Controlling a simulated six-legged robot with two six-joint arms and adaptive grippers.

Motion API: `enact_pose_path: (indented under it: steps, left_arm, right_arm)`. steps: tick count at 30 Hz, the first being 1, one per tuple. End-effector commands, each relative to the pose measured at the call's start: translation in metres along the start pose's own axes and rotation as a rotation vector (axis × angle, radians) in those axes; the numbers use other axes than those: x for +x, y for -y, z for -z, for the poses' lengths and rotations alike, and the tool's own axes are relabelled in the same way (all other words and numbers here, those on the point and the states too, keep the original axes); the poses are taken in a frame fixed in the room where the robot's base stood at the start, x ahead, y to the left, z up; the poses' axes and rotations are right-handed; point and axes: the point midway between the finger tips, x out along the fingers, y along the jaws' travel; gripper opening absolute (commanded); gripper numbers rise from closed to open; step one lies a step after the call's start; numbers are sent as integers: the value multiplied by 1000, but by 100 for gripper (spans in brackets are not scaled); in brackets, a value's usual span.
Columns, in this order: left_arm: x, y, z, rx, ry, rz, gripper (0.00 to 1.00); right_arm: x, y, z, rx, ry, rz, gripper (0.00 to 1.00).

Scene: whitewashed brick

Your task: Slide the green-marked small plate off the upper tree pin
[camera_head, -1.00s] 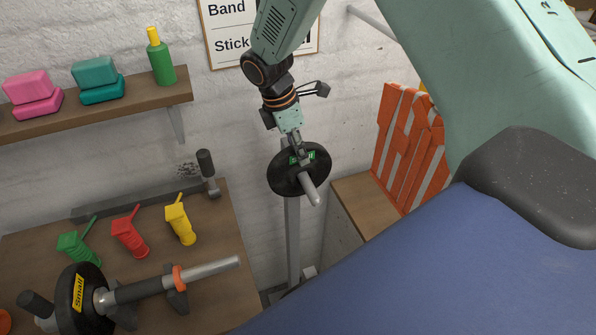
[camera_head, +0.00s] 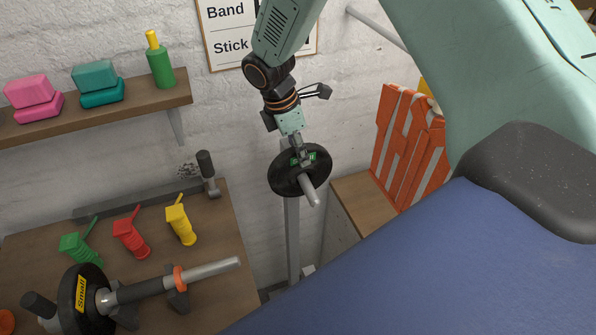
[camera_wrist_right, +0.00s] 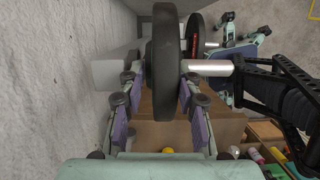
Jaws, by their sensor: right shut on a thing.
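The green-marked small plate (camera_head: 287,183) is a black disc on the upper tree pin (camera_head: 310,191), in the middle of the head view. The bare pin end sticks out through the plate's centre toward the camera. My right gripper (camera_head: 298,156) comes from above and is shut on the plate's upper rim beside the green mark. In the right wrist view the plate (camera_wrist_right: 165,60) stands edge-on between the fingers of my right gripper (camera_wrist_right: 160,92), and the silver pin (camera_wrist_right: 207,68) extends to its right. My left gripper is not in view.
The tree post (camera_head: 292,240) stands below the plate, close to the white brick wall. Another dark plate (camera_wrist_right: 194,30) with a red mark shows beyond in the wrist view. A bench (camera_head: 205,285) with a loaded bar is at left; an orange-white barrier (camera_head: 405,150) is at right.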

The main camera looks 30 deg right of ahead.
Motion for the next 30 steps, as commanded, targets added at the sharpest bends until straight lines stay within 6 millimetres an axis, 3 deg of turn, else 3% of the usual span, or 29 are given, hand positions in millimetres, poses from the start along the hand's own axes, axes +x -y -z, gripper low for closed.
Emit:
enact_pose_path:
  steps: [30]
  left_arm:
    - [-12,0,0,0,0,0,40]
  right_arm:
    - [-2,35,-1,0,1,-4,0]
